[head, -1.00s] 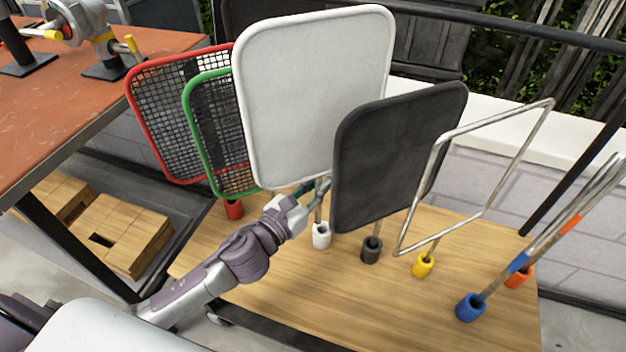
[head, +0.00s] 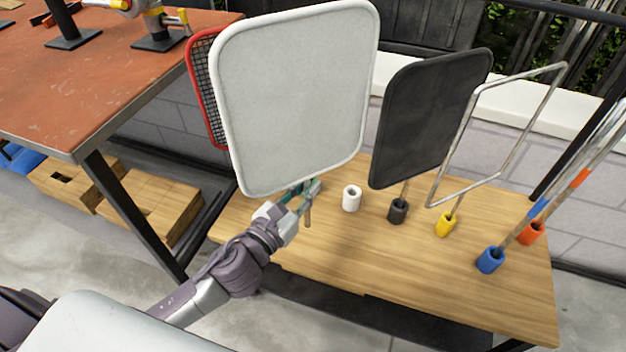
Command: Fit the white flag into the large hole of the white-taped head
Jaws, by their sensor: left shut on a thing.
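The white flag (head: 295,95), a large rounded panel with a pale grey face and white rim, is in the middle of the head view. My left gripper (head: 304,196) is shut on its short rod below the panel's lower edge. The rod's lower end hangs free above the wooden bench, left of an empty white holder (head: 351,198). I cannot make out a white-taped head. A metal clamp head with yellow parts (head: 158,28) stands on the orange-topped table, partly cut off by the top edge. My right gripper is not in view.
A black flag (head: 430,118), a wire frame (head: 512,150) and rods in blue (head: 490,261) and orange (head: 531,233) holders stand right on the wooden bench (head: 400,280). A red-rimmed mesh flag (head: 204,95) is mostly hidden behind the white one. The orange-topped table (head: 90,85) is at left.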

